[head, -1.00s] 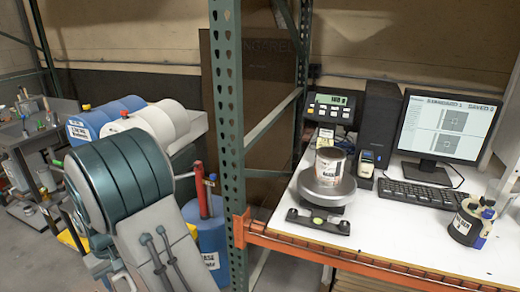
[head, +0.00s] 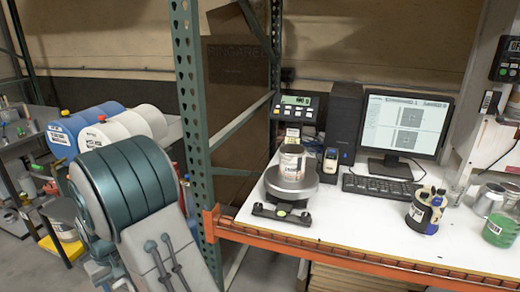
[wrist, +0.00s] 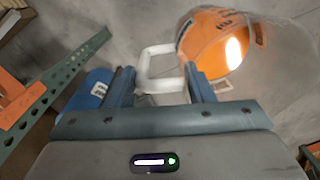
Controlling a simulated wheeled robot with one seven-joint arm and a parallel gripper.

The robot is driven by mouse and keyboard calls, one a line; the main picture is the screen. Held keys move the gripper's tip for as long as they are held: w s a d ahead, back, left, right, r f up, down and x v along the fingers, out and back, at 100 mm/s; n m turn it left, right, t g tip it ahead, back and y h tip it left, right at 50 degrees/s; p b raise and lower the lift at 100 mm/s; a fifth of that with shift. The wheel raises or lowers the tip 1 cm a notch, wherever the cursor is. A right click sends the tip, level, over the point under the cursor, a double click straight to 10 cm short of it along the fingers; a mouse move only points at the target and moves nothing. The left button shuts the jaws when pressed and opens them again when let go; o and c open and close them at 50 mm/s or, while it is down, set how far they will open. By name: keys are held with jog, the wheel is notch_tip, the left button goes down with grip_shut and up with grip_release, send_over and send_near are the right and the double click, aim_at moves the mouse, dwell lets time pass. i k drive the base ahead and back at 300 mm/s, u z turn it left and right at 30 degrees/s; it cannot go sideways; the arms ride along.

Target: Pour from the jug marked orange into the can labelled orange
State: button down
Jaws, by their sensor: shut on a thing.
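In the wrist view, my gripper (wrist: 162,84) is shut on the white handle of a clear jug (wrist: 285,60). Orange colorant (wrist: 205,45) shows inside the jug, with a bright reflection on it. The jug's marking is not readable, and part of it runs out of the picture. In the head view, a can (head: 291,163) with a pale label stands upright on the round pan of a scale (head: 291,185); its label is too small to read. The jug and gripper do not show in the head view, where my arm fills the lower left.
The white bench (head: 350,230) has an orange front beam (head: 300,253) and a green rack post (head: 190,100) at its left. A keyboard (head: 380,188), monitor (head: 405,130), black container (head: 425,212) and green can (head: 498,229) stand on the bench. Its front middle is clear.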

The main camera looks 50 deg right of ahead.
aim_at(292, 157)
jog(key=z, duration=0.85)
